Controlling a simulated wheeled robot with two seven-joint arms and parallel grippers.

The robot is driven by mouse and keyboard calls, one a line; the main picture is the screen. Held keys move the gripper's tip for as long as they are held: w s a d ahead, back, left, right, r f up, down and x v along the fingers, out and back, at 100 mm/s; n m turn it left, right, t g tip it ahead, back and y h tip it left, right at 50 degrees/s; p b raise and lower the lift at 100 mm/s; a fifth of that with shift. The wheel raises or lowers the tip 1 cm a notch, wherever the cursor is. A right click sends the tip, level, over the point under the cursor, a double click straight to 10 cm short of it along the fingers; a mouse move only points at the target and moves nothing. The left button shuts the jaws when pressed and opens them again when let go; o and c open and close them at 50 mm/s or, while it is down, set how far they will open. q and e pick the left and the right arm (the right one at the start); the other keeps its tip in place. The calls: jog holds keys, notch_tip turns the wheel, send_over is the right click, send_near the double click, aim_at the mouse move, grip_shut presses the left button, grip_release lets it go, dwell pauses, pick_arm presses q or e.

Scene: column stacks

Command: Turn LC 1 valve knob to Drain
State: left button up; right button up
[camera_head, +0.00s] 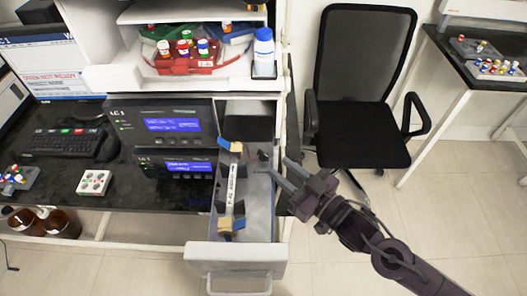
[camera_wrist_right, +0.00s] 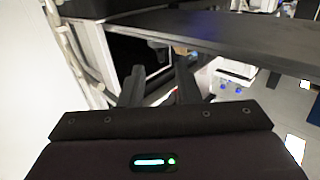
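The lower black unit (camera_head: 172,167), whose label seems to read LC 1, has a lit blue screen. Beside it is an open grey drawer (camera_head: 237,253) with a long white labelled column (camera_head: 232,185) with blue and tan ends. A small dark part (camera_head: 263,156), possibly the valve knob, sits at the drawer's right side; its setting is too small to read. My right gripper (camera_head: 282,173) is just right of this part, fingers pointing left, apart and with nothing seen between them. The fingers also show apart in the right wrist view (camera_wrist_right: 160,88). My left gripper is not in view.
Another black unit (camera_head: 165,124) is stacked above. A white shelf with a red tray (camera_head: 185,66) of vials and a blue-capped bottle (camera_head: 263,55) is overhead. A black chair (camera_head: 358,135) stands behind my right arm.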

aim_at(268, 159)
jog(key=p+x, duration=0.1)
jog(key=x, duration=0.6)
jog(key=shift+a+p, duration=0.15)
jog(key=shift+p, duration=0.25)
grip_shut()
